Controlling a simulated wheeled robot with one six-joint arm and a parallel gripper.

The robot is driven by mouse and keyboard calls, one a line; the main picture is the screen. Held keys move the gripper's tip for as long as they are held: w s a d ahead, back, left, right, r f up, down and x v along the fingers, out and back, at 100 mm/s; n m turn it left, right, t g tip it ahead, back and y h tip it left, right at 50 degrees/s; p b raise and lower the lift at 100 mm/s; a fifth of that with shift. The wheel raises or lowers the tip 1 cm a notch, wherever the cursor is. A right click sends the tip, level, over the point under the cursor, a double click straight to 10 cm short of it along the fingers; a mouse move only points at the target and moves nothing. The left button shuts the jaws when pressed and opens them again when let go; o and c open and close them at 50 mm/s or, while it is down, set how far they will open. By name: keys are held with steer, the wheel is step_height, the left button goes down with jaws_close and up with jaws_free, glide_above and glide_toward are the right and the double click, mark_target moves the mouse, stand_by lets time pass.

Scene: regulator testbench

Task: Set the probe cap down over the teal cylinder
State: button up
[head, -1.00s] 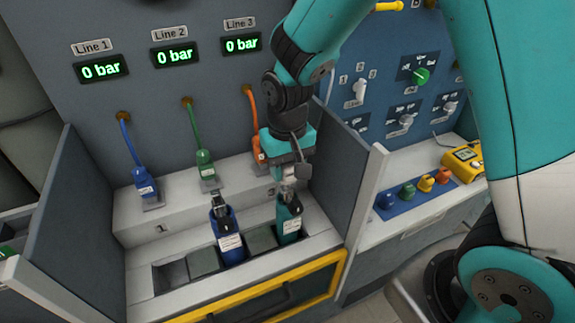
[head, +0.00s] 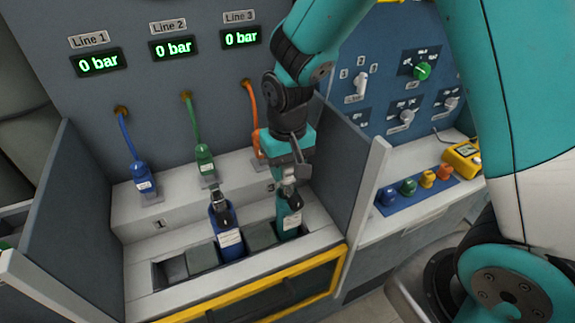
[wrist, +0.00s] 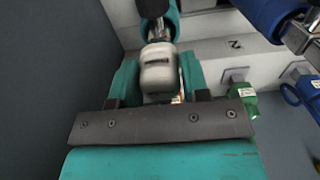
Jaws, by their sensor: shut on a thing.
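The teal cylinder (head: 290,217) stands upright in the right part of the front rack, with a dark valve at its top. In the wrist view, part of the teal cylinder (wrist: 174,20) and its metal valve show at the top. My gripper (head: 288,178) points down just above that cylinder. It is shut on the pale grey probe cap (wrist: 158,70), which sits between the teal fingers in the wrist view. In the wrist view the cap lies in line with the valve and close to it. I cannot tell whether they touch.
A blue cylinder (head: 228,238) stands in the rack to the left, with an empty slot (head: 171,271) at the far left. Blue (head: 143,178), green (head: 205,160) and orange hose connectors are on the ledge behind. A grey side panel (head: 350,190) rises close on the right.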

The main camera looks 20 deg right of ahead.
steer(key=shift+f, duration=0.45)
steer(key=o, duration=1)
steer(key=shift+r, duration=0.1)
step_height(320, 180, up, 17)
steer(key=shift+r+b, duration=0.1)
steer(key=shift+b, duration=0.55)
steer(key=shift+s, duration=0.1)
steer(key=s+a+n+y, duration=0.1)
steer(key=s+n, duration=0.1)
steer(key=s, duration=0.4)
steer(key=s+a+f+n+y, duration=0.1)
steer(key=s+a+n, duration=0.1)
steer(key=s, duration=0.4)
steer(key=s+a+n+y, duration=0.1)
steer(key=s+n+y, duration=0.1)
steer(key=s, duration=0.4)
steer(key=shift+s+a+f+n, duration=0.1)
steer(key=shift+a+f+n, duration=0.25)
steer(key=shift+n, duration=0.25)
